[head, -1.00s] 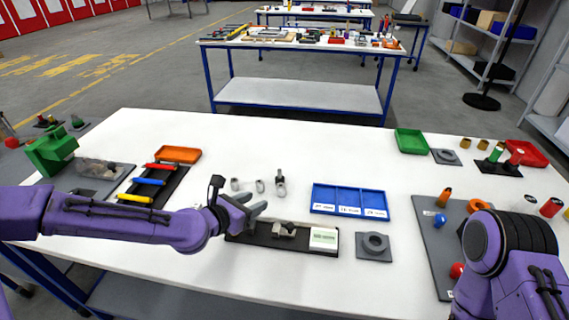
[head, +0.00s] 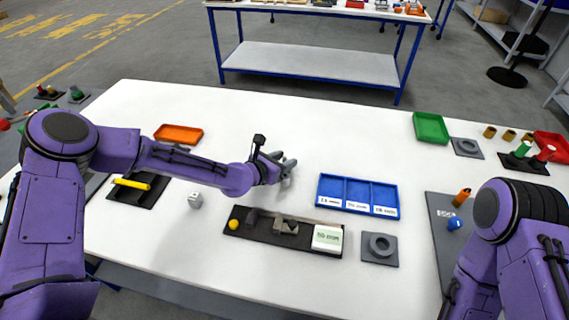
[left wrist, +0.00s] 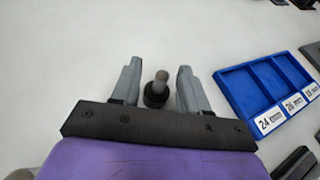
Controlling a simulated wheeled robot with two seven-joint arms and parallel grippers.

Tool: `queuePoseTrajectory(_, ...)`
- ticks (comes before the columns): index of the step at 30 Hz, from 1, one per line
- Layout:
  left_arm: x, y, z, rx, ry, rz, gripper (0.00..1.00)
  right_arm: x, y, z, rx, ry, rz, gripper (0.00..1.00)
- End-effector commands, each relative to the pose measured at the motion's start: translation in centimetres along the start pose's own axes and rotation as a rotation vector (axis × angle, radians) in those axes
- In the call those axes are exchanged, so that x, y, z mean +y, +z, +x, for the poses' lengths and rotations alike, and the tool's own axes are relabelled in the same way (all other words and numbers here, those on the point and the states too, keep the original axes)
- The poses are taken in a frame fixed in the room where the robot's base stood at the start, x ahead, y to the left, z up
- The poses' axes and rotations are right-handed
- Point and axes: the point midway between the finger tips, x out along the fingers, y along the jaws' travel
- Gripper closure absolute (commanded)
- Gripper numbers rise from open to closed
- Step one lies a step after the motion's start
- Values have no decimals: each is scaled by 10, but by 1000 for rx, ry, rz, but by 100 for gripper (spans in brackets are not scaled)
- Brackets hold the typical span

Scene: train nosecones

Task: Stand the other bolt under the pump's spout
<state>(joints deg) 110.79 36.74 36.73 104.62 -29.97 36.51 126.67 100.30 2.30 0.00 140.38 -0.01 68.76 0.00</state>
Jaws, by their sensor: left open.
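A bolt (left wrist: 158,88) stands on the white table with its dark round end down and its grey shank up. In the left wrist view it is between the fingers of my left gripper (left wrist: 156,80), which is open, with a gap on both sides. In the head view the left gripper (head: 288,168) is over the table, left of the blue tray, and hides most of the bolt. No pump spout can be made out; only a bit of green (head: 38,108) shows at the far left behind my arm. My right gripper is out of the frame.
A blue three-part tray (head: 358,194) with number labels stands right of the gripper. A black fixture (head: 262,238) with a label block lies in front. The table behind the gripper is clear.

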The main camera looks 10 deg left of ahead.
Motion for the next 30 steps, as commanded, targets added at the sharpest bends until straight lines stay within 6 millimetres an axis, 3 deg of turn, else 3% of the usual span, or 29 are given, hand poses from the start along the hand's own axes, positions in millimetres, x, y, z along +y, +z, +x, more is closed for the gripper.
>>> queuePoseTrajectory(8,1,-1,8,0,1,-1,56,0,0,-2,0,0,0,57)
queuePoseTrajectory(11,1,-1,8,0,1,-1,82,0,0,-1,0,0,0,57)
queuePoseTrajectory(12,1,-1,8,0,1,-1,95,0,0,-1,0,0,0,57)
queuePoseTrajectory(13,1,-1,8,0,1,-1,100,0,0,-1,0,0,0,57)
queuePoseTrajectory(25,1,4,6,-3,3,-1,100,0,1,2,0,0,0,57)
queuePoseTrajectory(30,0,30,-5,-8,1,-2,100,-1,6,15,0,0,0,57)
